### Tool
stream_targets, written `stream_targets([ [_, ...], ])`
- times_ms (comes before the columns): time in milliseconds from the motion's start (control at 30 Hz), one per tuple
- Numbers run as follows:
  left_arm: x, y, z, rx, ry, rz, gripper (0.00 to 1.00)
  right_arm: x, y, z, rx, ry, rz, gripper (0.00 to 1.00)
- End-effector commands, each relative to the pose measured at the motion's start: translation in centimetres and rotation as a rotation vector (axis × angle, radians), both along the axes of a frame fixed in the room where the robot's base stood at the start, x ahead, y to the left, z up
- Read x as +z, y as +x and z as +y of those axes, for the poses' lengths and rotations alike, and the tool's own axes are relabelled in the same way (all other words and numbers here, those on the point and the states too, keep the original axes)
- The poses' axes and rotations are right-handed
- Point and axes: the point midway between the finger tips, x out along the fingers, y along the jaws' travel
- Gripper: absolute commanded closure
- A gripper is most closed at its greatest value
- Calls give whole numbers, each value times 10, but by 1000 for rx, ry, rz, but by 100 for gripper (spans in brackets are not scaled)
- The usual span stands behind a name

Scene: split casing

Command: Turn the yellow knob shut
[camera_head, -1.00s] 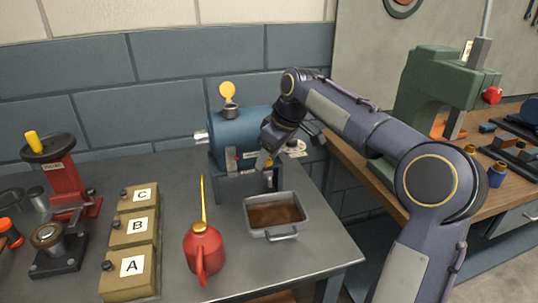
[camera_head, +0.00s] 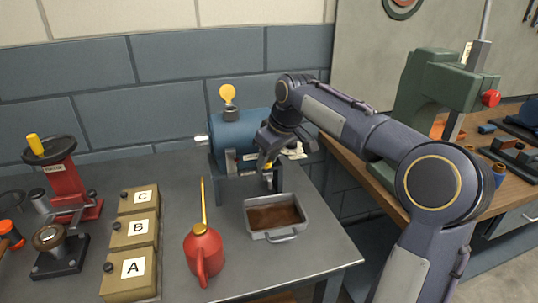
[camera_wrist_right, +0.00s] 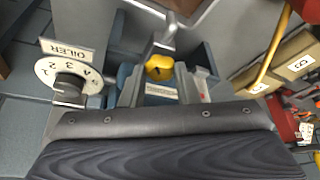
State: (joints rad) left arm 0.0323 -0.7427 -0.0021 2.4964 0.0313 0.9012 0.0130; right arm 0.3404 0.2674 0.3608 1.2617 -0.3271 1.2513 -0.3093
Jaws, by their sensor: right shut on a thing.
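The yellow knob (camera_head: 268,165) is on the front of the blue cylindrical casing (camera_head: 242,127), low down and above a metal tray. It also shows in the right wrist view as a yellow piece with a dark mark (camera_wrist_right: 159,67). My right gripper (camera_head: 268,160) reaches in from the right and is shut on the yellow knob; its fingers hide part of the knob and of the casing's front. In the right wrist view the right gripper's fingers (camera_wrist_right: 160,76) lie either side of the knob. My left gripper is not in view.
The metal tray (camera_head: 248,205) with brown contents stands below the knob. An OILER dial (camera_wrist_right: 68,82) shows near the gripper.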

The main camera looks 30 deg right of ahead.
Motion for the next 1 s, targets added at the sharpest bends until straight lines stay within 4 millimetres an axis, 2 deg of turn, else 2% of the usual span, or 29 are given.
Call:
stream_targets([
  [600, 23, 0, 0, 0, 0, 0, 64, 3, 1, 6, -539, -1, -4, 94],
  [1000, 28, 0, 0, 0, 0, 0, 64, 2, 1, 6, -724, 0, -4, 94],
])
